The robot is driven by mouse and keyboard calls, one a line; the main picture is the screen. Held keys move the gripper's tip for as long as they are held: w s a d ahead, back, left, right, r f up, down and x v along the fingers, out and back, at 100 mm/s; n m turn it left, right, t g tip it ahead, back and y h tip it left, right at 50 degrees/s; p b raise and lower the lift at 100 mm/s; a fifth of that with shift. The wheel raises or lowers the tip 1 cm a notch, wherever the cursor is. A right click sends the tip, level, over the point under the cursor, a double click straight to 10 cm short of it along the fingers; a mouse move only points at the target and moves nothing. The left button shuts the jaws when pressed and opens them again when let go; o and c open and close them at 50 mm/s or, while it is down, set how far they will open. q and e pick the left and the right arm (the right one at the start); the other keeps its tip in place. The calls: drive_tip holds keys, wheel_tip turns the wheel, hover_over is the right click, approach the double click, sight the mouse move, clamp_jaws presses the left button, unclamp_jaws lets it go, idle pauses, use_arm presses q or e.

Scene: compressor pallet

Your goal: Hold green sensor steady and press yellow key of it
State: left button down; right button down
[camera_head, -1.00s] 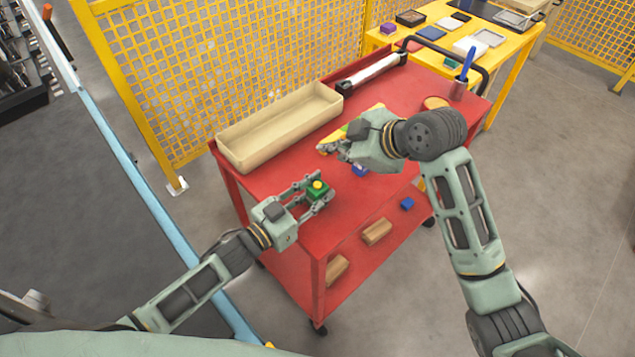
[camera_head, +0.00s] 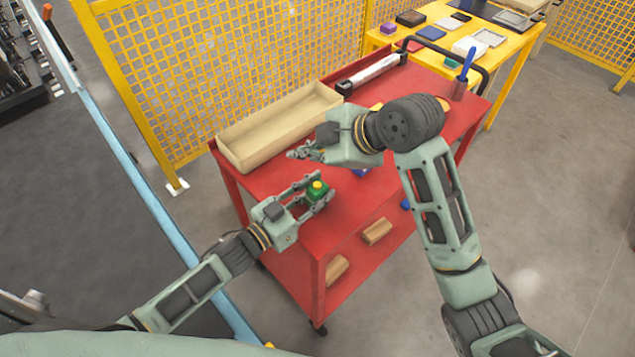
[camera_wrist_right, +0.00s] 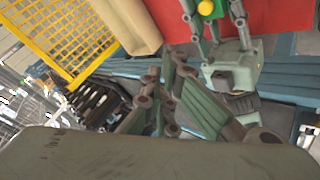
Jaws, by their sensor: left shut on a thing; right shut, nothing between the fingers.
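The green sensor (camera_head: 316,194) with its round yellow key (camera_head: 318,184) on top is at the cart's near left part. My left gripper (camera_head: 314,196) is shut on the sensor, with a finger on each side. The sensor and key also show at the top of the right wrist view (camera_wrist_right: 208,8), between the left gripper's fingers. My right gripper (camera_head: 296,154) is shut and empty, apart from the key, above and to the left of it in the head view. In the right wrist view its fingers (camera_wrist_right: 166,85) show below the sensor.
The red cart (camera_head: 400,185) carries a long beige bin (camera_head: 280,130) at its back left, close to my right gripper. Wooden blocks (camera_head: 377,231) lie on the lower shelf. A yellow mesh fence (camera_head: 190,80) stands behind.

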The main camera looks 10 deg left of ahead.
hover_over(311, 191)
drive_tip(key=shift+f, duration=3.4)
drive_tip(key=shift+f, duration=0.4)
drive_tip(key=shift+f, duration=0.5)
drive_tip(key=shift+r, duration=0.15)
idle(0.6)
drive_tip(key=shift+r, duration=0.75)
drive_tip(key=shift+r, duration=0.1)
wheel_tip(311, 191, up, 5)
drive_tip(key=shift+f, duration=0.1)
